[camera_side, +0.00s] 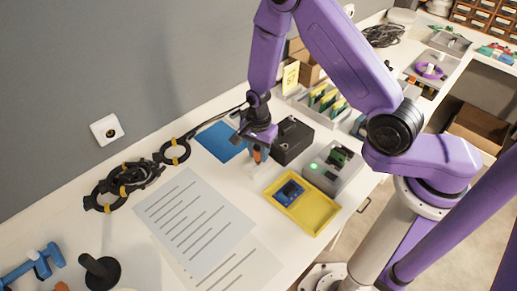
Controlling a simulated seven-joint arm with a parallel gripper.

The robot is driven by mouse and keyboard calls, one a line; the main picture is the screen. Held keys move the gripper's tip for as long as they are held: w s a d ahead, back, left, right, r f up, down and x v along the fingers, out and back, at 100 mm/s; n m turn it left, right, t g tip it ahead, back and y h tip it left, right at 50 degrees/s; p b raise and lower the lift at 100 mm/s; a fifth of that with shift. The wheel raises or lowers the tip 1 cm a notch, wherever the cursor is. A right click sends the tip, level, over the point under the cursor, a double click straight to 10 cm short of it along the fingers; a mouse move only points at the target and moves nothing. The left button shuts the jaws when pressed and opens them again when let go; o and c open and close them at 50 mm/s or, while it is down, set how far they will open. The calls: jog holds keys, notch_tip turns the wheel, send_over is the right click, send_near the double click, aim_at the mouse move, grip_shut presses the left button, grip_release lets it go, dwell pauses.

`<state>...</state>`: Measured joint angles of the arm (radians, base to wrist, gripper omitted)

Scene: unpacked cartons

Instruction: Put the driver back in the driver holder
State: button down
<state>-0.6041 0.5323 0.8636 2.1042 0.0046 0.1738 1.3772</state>
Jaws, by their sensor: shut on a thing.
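My gripper (259,150) points down over the white bench, just left of a black box. It is shut on a small orange-tipped thing (257,157), which looks like the driver; the fingers hide most of it. A pale, faint shape (258,171) is right below the fingers on the bench. It may be the driver holder, but I cannot tell, nor whether the driver touches it.
The black box (291,141) and a grey device with a green light (334,166) stand right of my gripper. A yellow tray (321,214) holds a blue board (289,192). A blue mat (219,141), printed sheets (193,222) and coiled black cables (127,181) lie left.

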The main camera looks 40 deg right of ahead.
jog(key=shift+f, duration=0.25)
jog(key=c, duration=0.8)
grip_release()
jog(key=shift+o, duration=0.2)
notch_tip(320, 180, up, 18)
jog(key=shift+f, duration=0.25)
